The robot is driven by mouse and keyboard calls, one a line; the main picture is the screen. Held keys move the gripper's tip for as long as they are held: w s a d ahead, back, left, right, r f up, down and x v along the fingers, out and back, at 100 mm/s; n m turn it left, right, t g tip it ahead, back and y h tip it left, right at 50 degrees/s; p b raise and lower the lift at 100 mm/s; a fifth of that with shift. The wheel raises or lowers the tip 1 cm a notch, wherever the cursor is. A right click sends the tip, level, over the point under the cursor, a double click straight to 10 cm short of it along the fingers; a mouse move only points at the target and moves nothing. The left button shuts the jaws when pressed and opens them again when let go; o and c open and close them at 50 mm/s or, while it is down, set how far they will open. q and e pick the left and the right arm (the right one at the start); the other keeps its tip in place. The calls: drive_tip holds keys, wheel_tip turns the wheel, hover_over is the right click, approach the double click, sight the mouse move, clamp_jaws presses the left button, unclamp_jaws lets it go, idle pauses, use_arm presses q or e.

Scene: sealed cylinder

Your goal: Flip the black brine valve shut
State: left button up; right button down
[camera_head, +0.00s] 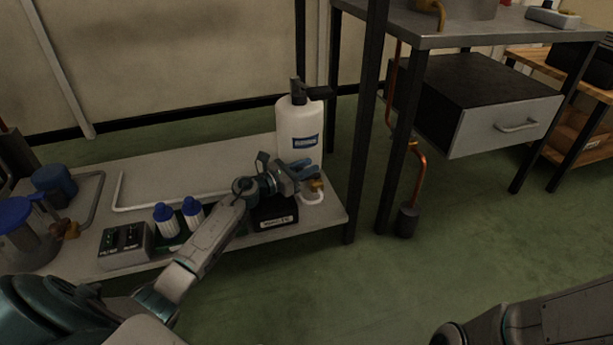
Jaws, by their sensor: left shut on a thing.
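A white brine cylinder (299,131) with a blue label and a black top fitting (299,92) stands upright on the low grey shelf. A small brass valve fitting (317,185) shows low at its front right, with a pale hose (312,198) beside it. My left gripper (306,172) reaches in from the left and is shut at this fitting, in front of the cylinder's lower part. The black valve handle is mostly hidden by the fingers, so its angle cannot be told. Part of my right arm shows at bottom right; its gripper is out of view.
A black labelled box (275,215) sits just below my left gripper. Two blue-capped bottles (166,218) and a grey device (125,246) stand to its left. A dark table leg (366,120) rises right of the cylinder.

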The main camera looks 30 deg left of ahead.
use_arm(q)
drive_tip(key=shift+h, duration=0.3)
drive_tip(key=o, duration=1)
drive_tip(key=shift+w, duration=0.1)
drive_tip(key=shift+a, duration=0.1)
drive_tip(key=shift+p+v, duration=1.3)
drive_tip(key=shift+v, duration=4.15)
drive_tip(key=shift+r, duration=0.1)
